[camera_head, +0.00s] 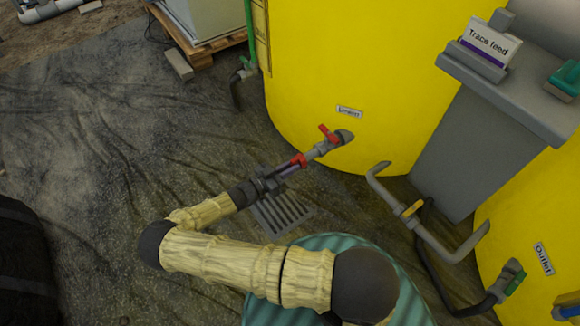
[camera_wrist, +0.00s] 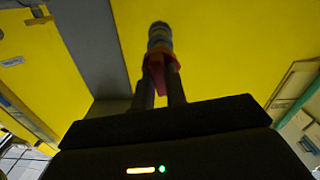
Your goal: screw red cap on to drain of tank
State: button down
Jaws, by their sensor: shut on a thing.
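The large yellow tank (camera_head: 320,70) has a grey drain pipe (camera_head: 318,152) low on its side, with a red valve handle (camera_head: 328,134). The red cap (camera_head: 299,160) is at the pipe's outer end, in line with it and appearing to touch it. My gripper (camera_head: 291,167) is shut on the red cap from the outer side. In the wrist view the cap (camera_wrist: 158,68) shows between my two fingers, with the pipe (camera_wrist: 160,38) straight beyond it. I cannot tell how far the cap is threaded on.
A floor grate (camera_head: 280,212) lies below my gripper. A grey bent pipe with a yellow valve (camera_head: 412,209) is to the right, near a second yellow tank (camera_head: 530,220). A grey stand (camera_head: 480,130) holds a "Trace feed" sign (camera_head: 488,45). The floor at left is mostly clear.

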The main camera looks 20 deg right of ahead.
jog(key=shift+m, duration=0.8)
jog(key=c, duration=0.9)
grip_release()
jog(key=shift+o, duration=0.2)
jog(key=b+v, duration=0.1)
jog(key=v, duration=0.7)
jog(key=shift+d+r, duration=0.1)
jog(key=shift+r, duration=0.05)
